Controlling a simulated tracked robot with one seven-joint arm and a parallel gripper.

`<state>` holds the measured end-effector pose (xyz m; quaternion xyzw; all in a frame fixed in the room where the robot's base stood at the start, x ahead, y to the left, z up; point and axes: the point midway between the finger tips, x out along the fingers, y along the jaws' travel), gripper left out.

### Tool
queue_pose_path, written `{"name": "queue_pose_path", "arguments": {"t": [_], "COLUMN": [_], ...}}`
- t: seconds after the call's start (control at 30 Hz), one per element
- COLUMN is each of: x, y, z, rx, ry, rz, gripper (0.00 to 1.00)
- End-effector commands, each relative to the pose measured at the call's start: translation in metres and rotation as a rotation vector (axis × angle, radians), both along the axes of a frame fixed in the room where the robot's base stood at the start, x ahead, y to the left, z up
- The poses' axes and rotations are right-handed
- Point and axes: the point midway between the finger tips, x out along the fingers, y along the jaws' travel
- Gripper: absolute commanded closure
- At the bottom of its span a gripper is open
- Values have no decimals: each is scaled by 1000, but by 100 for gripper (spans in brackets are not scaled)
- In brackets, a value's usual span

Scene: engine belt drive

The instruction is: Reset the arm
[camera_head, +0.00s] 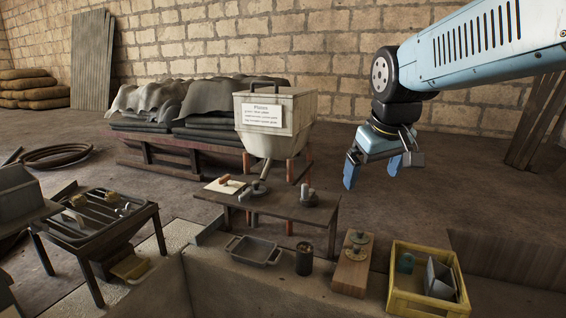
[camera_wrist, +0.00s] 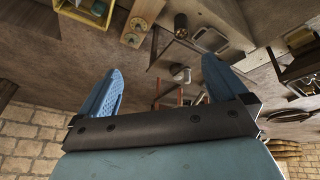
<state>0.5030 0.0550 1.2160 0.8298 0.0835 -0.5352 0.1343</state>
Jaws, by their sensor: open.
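My arm reaches in from the upper right in the head view, a light blue link with black joints. My gripper (camera_head: 372,170) hangs from it with its blue fingers apart and pointing down. It is empty and in the air, to the right of the hopper and above the floor. In the wrist view my gripper (camera_wrist: 158,92) shows two blue fingers spread wide, with nothing between them but the distant scene.
A labelled hopper (camera_head: 275,120) stands behind a low dark table (camera_head: 290,207) with small parts. A yellow crate (camera_head: 398,300), wooden block (camera_head: 351,268), dark cup (camera_head: 304,258) and metal tray (camera_head: 253,251) sit in front. A slatted stand (camera_head: 90,230) is at left. Air around my gripper is clear.

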Motion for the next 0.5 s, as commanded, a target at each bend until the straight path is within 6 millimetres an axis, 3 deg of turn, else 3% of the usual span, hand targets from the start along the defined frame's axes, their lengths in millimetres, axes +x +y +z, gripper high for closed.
{"name": "queue_pose_path", "arguments": {"t": [0.1,0.3,0.5], "x": [-35,-82,-107], "y": [-19,-43,-54], "z": [-7,-24,-38], "rx": [32,96,137], "ry": [-23,-51,-65], "rz": [-83,-204,-270], "gripper": [0,0,0]}}
